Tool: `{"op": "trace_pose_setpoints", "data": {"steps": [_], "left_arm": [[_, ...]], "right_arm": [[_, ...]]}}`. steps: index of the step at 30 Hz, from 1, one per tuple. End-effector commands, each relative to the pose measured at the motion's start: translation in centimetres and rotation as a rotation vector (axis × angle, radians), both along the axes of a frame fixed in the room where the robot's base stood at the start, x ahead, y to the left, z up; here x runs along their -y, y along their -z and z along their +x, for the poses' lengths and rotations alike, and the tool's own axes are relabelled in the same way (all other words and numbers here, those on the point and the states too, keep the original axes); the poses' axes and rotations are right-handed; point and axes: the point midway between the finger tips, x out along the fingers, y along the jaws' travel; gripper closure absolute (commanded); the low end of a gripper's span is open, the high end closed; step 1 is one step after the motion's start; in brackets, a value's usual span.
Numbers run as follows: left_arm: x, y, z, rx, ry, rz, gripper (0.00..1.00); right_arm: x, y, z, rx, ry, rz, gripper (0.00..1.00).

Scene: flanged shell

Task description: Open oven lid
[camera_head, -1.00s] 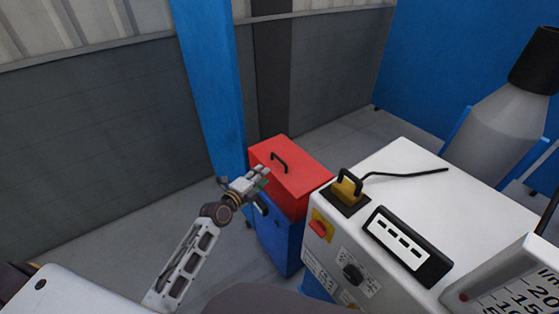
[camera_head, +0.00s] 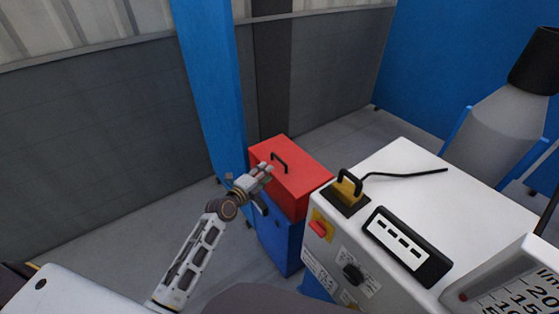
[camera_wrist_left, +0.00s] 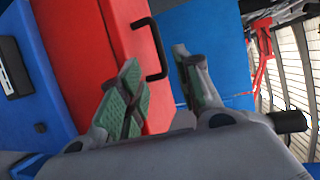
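A red box-shaped lid (camera_head: 302,182) with a black bar handle (camera_head: 281,161) sits on a blue cabinet (camera_head: 278,240), and it looks closed. My left gripper (camera_head: 266,171) is just left of the handle over the near edge of the red lid. In the left wrist view the gripper (camera_wrist_left: 157,58) has its two green-padded fingers spread apart. The handle (camera_wrist_left: 154,42) shows between and beyond the fingers, against the red lid (camera_wrist_left: 85,60). Nothing is held, and I cannot tell whether a finger touches the handle. My right gripper is not in view.
A white machine (camera_head: 420,170) stands right beside the red lid, with a yellow block (camera_head: 347,190) with a black handle and a cable on top. A blue post (camera_head: 212,90) rises behind my left gripper. Grey floor (camera_head: 110,225) is clear to the left.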

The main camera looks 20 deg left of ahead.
Motion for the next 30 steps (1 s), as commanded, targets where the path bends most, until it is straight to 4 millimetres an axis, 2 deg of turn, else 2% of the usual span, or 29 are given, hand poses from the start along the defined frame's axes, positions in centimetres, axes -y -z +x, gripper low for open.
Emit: {"op": "trace_pose_setpoints", "data": {"steps": [30], "left_arm": [[2.3,1.5,8.3,0.001,0.000,-0.001,0.66]], "right_arm": [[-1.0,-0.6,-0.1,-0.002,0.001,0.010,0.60]]}}
